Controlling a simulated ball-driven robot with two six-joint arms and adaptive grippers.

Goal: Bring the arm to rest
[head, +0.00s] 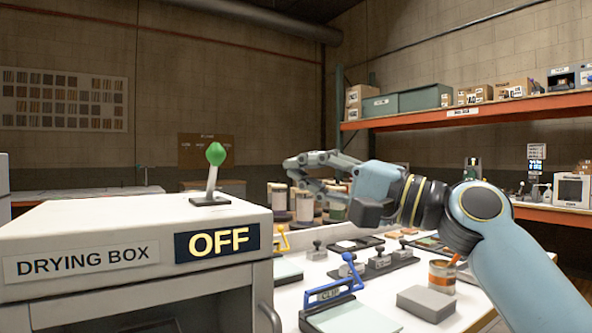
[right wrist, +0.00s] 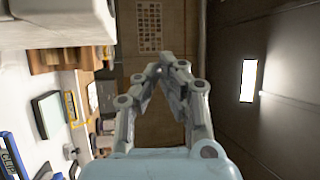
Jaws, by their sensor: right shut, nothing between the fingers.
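My right gripper (head: 293,165) is raised above the white worktable in the head view, its fingers pointing left. It is shut and empty. In the right wrist view my right gripper (right wrist: 168,66) shows its fingertips drawn together with nothing between them. My light-blue right arm comes in from the lower right. My left gripper is in neither view.
A drying box (head: 120,235) stands at the left, with a green-knobbed lever (head: 212,175) on top and an OFF sign (head: 217,242). The worktable holds a blue-handled clip board (head: 350,318), a grey block (head: 426,303) and several jars. Orange-beamed shelves (head: 470,113) stand behind right.

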